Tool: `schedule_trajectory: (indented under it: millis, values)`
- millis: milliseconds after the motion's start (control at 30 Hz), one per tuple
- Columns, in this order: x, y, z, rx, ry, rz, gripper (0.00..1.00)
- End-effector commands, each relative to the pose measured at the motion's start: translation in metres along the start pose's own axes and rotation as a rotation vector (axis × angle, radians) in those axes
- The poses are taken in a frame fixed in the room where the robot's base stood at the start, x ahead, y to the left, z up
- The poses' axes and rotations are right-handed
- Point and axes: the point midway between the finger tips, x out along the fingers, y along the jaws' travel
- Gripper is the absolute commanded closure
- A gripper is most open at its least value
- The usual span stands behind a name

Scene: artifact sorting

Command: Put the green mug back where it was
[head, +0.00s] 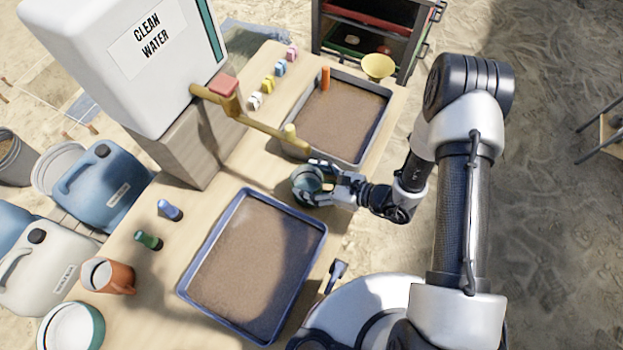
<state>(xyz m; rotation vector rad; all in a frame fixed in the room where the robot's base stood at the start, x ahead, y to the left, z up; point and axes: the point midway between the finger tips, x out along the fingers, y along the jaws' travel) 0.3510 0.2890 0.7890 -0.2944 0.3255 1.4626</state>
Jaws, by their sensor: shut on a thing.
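The green mug (303,177) is in the middle of the head view, between the two sand-filled trays and close to the end of the long yellow tap arm. My gripper (318,180) reaches in from the right and is shut on the mug. The fingers hide part of the mug. I cannot tell whether its base touches the table.
A blue-rimmed tray (186,285) lies in front and a grey tray (386,120) behind. The yellow tap (255,124) extends from the clean water tank (125,60) over the table. An orange-brown mug (121,280) and a green-rimmed bowl (98,322) stand front left.

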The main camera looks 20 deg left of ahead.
Motion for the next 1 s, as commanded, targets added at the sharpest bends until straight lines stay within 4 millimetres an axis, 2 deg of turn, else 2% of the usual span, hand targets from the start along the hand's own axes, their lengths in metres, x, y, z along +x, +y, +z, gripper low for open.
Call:
schedule_trajectory:
  millis: [33,300,733,867,1000]
  values:
    - [0.000,0.000,-0.001,0.000,0.000,0.000,0.31]
    - [0.000,0.000,-0.001,0.000,0.000,0.000,0.13]
    - [-0.002,0.000,0.004,0.000,0.000,0.000,0.13]
    - [-0.020,-0.002,0.004,0.004,0.000,-0.006,0.13]
    - [-0.051,-0.002,0.005,0.004,0.001,-0.007,0.13]
